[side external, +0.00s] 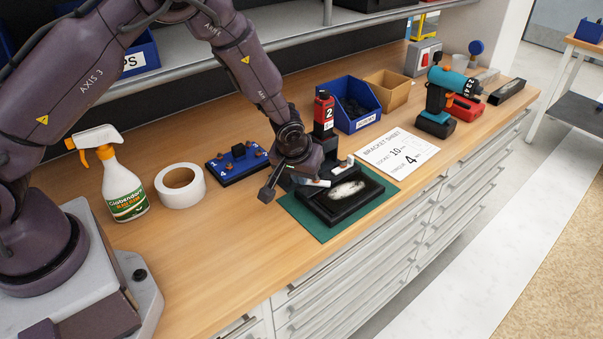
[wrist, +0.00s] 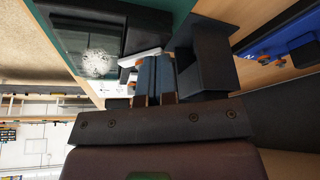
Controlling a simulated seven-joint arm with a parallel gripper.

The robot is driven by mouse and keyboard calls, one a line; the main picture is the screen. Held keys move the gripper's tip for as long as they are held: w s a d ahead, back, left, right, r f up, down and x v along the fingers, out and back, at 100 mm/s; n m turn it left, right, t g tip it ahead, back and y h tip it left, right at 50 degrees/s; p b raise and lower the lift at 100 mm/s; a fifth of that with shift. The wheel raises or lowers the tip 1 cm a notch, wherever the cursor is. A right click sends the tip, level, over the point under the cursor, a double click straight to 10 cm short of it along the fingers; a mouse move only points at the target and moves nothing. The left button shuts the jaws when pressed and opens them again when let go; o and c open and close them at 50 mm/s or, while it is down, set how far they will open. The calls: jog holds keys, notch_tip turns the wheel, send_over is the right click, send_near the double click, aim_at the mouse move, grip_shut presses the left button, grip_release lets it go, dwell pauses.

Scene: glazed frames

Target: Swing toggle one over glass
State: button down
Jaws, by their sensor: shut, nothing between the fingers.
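A black frame (side external: 325,208) with a dark glass pane (side external: 347,190) lies on a green mat (side external: 322,235); a whitish patch shows on the glass. The pane also shows in the wrist view (wrist: 85,45). A white toggle (side external: 318,183) lies at the frame's rear left edge, close to my gripper; the wrist view shows a white bar (wrist: 140,57) beside the fingers. Another white toggle with a red part (side external: 347,161) sits at the back edge. My gripper (wrist: 154,74) is shut and empty. Its fingertips are largely hidden in the side view, so contact with the toggle is unclear.
A blue panel with orange knobs (side external: 237,161), a tape roll (side external: 180,186) and a spray bottle (side external: 122,185) stand left. A red bottle (side external: 324,112) and a blue bin (side external: 350,105) stand behind. A printed sheet (side external: 398,151) lies right, before a drill (side external: 440,100).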

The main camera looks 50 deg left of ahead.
jog(key=shift+a+m+h, duration=0.25)
jog(key=shift+m+h, duration=0.05)
jog(key=shift+m, duration=0.4)
jog(key=shift+a, duration=0.2)
dwell(1.5)
jog(key=shift+w+d, duration=0.1)
